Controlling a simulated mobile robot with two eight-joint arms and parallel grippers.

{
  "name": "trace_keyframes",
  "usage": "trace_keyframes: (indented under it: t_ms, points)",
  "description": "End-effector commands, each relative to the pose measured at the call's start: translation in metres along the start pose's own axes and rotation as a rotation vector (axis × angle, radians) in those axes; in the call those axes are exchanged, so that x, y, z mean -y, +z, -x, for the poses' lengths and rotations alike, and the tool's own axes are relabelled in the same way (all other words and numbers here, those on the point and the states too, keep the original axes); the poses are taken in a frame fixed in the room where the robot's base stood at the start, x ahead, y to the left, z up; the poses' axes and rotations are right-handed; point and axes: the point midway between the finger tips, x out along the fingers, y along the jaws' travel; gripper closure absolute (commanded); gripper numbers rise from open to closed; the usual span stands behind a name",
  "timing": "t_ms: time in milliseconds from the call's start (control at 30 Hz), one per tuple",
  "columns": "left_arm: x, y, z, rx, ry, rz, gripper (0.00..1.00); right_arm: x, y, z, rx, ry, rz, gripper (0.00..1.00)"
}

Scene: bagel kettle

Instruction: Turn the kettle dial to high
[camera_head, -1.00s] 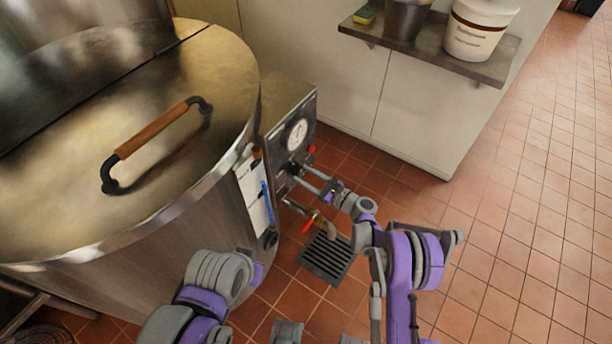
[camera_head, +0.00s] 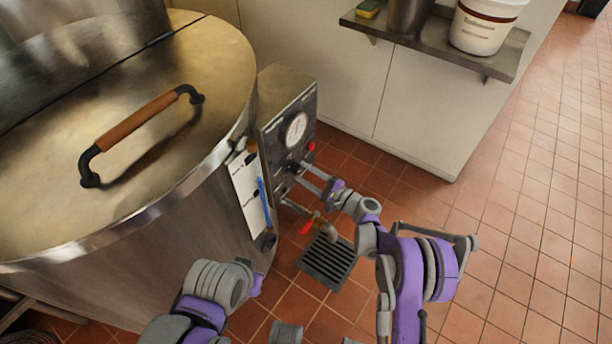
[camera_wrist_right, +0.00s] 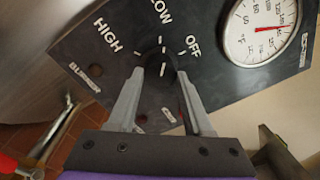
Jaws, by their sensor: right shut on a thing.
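The large steel kettle (camera_head: 200,235) stands at the left with a control panel (camera_head: 270,118) on its right side. In the wrist view the dark dial (camera_wrist_right: 157,62) sits on the black panel face, with the labels HIGH, LOW and OFF around it. My right gripper (camera_wrist_right: 160,78) is shut on the dial, one finger on each side; I cannot tell for sure where the dial points. In the head view my right gripper (camera_head: 301,173) reaches the panel from the right. My left arm shows at the bottom, but its gripper is not in view.
A round gauge (camera_head: 296,129) sits above the dial. A red-handled tap (camera_head: 309,225) is below it, over a floor drain (camera_head: 327,262). A shelf (camera_head: 440,45) holding a white bucket (camera_head: 485,25) is at upper right. The tiled floor at right is clear.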

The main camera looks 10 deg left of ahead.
Motion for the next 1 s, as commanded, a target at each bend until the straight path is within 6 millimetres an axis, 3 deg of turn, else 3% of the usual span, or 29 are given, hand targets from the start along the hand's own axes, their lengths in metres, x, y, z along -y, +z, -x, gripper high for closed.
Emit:
trace_keyframes:
  t_ms: [1000]
  points:
    - [0.0, 0.007, -0.028, 0.007, 0.0, 0.0, 1.0, 0.0, -0.001, 0.0, 0.059, -0.009, 0.957, 1.0]
